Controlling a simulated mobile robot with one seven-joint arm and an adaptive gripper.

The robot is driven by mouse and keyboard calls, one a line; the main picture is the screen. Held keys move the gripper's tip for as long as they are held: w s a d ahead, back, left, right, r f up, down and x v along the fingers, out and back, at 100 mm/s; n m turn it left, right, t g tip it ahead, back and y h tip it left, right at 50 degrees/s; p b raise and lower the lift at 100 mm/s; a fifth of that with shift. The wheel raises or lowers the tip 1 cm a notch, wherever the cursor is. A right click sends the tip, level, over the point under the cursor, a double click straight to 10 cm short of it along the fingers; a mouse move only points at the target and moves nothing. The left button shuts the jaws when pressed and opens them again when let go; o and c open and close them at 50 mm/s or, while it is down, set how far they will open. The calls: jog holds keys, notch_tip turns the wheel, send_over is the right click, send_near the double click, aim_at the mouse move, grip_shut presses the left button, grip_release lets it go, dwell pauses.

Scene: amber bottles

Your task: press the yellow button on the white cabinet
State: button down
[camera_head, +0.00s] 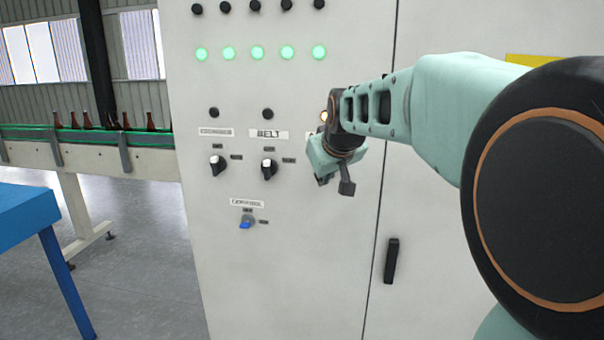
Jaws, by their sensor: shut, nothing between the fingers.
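The white cabinet (300,260) fills the middle of the view, with its control panel facing me. A small round yellow-orange light or button (324,116) shows at the right end of a row with two black buttons. It is partly hidden by my wrist. My gripper (334,184) is shut and empty, in front of the panel below that button and pointing downward in the picture. Whether it touches the panel cannot be told. The label under the button is mostly hidden by my arm.
Several green lights (258,52) line the panel's upper part. Knobs (268,168) and a blue switch (246,222) sit left of my gripper. A black door handle (391,261) is at lower right. A blue table (28,215) and a bottle conveyor (80,138) stand left.

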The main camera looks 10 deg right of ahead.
jog(key=shift+w, duration=0.15)
jog(key=shift+w+d, duration=0.1)
jog(key=shift+w, duration=0.2)
jog(key=shift+w+d, duration=0.15)
jog(key=shift+w, duration=0.25)
dwell(1.0)
jog(key=shift+s, duration=0.1)
jog(key=shift+s+a, duration=0.25)
jog(key=shift+s, duration=0.5)
